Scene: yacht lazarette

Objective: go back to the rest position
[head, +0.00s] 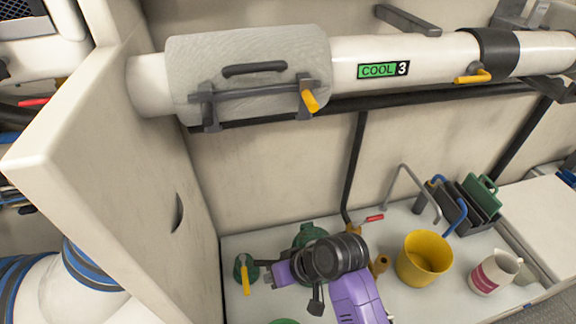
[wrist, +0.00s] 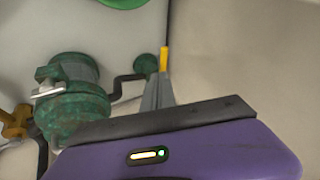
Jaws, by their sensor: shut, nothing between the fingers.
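My gripper (head: 269,277) shows in the head view at the low middle, at the end of my purple and black arm. In the wrist view its grey fingers (wrist: 158,92) are together, shut with nothing seen between them. Their tips look close to a green fitting (wrist: 147,66) with a yellow handle (wrist: 163,58). In the head view the yellow handle (head: 245,278) is just left of my gripper. I cannot tell whether they touch.
A green pump-like body (wrist: 72,105) is close by, partly hidden by my arm in the head view. A yellow bucket (head: 424,262), a white jug (head: 495,273) and a dark rack (head: 462,207) stand to the right. A white pipe (head: 430,55) crosses above; a cream panel (head: 110,150) stands left.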

